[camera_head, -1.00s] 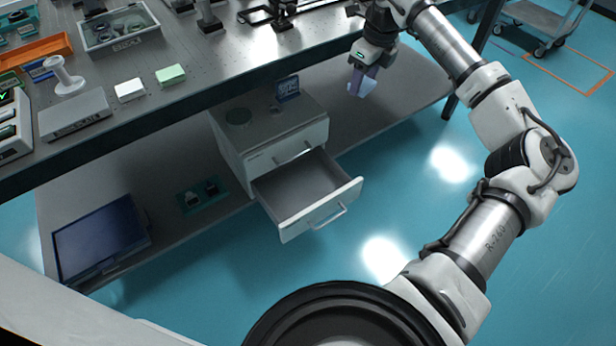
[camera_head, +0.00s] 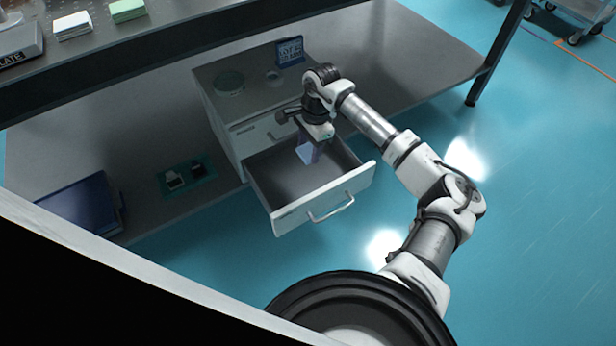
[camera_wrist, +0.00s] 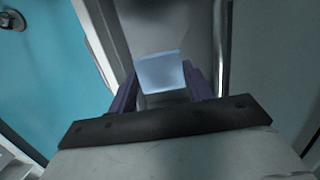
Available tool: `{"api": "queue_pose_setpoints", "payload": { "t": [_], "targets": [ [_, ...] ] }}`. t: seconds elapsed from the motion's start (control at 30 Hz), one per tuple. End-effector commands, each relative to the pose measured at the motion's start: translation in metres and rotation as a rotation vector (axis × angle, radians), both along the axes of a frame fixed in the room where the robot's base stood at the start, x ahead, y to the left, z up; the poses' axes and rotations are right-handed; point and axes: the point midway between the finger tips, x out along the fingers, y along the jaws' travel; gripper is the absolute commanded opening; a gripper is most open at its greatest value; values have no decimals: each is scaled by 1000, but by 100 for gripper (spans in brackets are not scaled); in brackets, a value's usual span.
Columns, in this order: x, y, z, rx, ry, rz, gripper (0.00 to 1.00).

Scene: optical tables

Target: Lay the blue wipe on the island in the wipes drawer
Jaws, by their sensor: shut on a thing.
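The blue wipe (camera_head: 306,153) is a small pale blue sheet held at the tip of my gripper (camera_head: 312,153). It also shows in the wrist view (camera_wrist: 161,73), between the two purple fingers of my gripper (camera_wrist: 166,85), which are shut on it. The open drawer (camera_head: 367,178) of the white cabinet is pulled out toward the front. My gripper points down over the drawer's back part, with the wipe over or inside the opening. I cannot tell whether the wipe touches the drawer floor. The drawer looks otherwise empty.
The cabinet (camera_head: 226,125) stands on the lower shelf (camera_head: 420,55), with a small blue sign (camera_head: 290,52) on its top. The dark tabletop (camera_head: 160,50) hangs above and behind.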

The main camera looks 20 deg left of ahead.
Motion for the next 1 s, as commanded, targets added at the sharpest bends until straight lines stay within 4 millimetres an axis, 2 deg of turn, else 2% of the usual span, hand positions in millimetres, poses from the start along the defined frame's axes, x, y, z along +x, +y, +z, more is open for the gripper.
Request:
{"api": "queue_pose_setpoints", "payload": {
  "t": [0.03, 0.1, 0.3, 0.57, 0.8, 1.0],
  "targets": [
    [-1, 0, -17, 2, 5, -2, 29],
    [-1, 0, -36, 1, 4, -3, 29],
    [-1, 0, -81, 2, 3, -2, 29],
    [0, 0, -102, 1, 0, -2, 29],
    [0, 0, -136, 1, 2, -3, 29],
    [1, 0, -139, 0, -1, -2, 29]
  ]
}}
